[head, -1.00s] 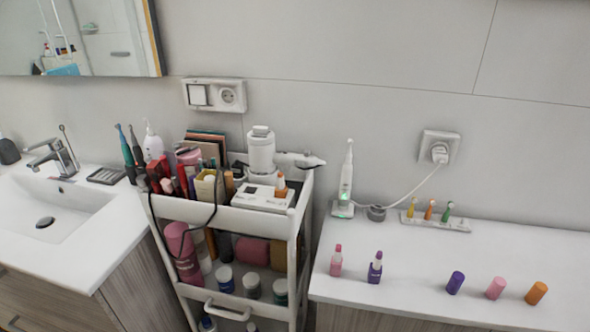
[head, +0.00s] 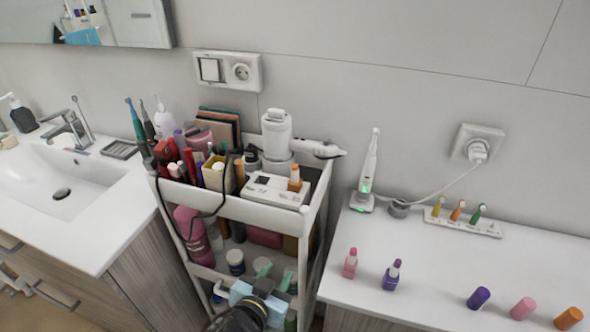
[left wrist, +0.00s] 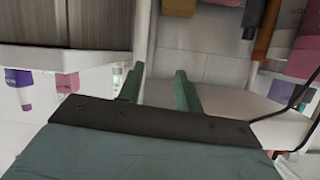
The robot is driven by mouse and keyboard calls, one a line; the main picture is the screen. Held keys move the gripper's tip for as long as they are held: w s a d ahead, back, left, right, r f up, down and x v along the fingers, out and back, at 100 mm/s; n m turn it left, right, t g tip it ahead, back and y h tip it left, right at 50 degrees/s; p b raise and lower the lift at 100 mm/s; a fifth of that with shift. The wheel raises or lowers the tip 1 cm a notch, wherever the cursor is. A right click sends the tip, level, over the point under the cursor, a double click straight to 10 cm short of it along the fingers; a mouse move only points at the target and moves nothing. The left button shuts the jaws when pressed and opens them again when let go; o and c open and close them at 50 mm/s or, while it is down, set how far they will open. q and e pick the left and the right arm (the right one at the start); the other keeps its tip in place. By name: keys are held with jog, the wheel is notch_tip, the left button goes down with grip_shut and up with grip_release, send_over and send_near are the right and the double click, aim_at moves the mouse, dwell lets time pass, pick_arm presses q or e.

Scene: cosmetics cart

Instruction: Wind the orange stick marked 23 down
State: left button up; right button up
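An orange cap (head: 568,318) lies apart on the counter at the lower right. My left gripper (head: 274,272) is low in front of the cart, below and in front of the orange stick and well apart from it. In the left wrist view the two green fingers (left wrist: 160,85) are spread with nothing between them. The orange stick cannot be made out there. My right gripper is not in view.
The white cart's rim (head: 235,211) encloses crowded cosmetics, with a black cord hanging over its front. On the right counter stand a pink bottle (head: 350,263) and a purple bottle (head: 391,275), plus a purple cap (head: 479,297) and a pink cap (head: 523,308).

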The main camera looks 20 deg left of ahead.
aim_at(294, 176)
pick_arm(q)
notch_tip(294, 176, up, 19)
jog(key=n+t, duration=0.2)
jog(key=t, duration=0.2)
jog(key=w, duration=0.4)
jog(key=w+p, duration=0.1)
jog(key=w, duration=0.3)
jog(key=w+p, duration=0.1)
jog(key=w, duration=0.4)
jog(key=shift+w+d, duration=0.1)
jog(key=shift+d, duration=0.15)
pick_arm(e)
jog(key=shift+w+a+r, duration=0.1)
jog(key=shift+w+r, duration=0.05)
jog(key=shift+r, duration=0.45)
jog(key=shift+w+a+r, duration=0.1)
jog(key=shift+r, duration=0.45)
pick_arm(q)
grip_shut()
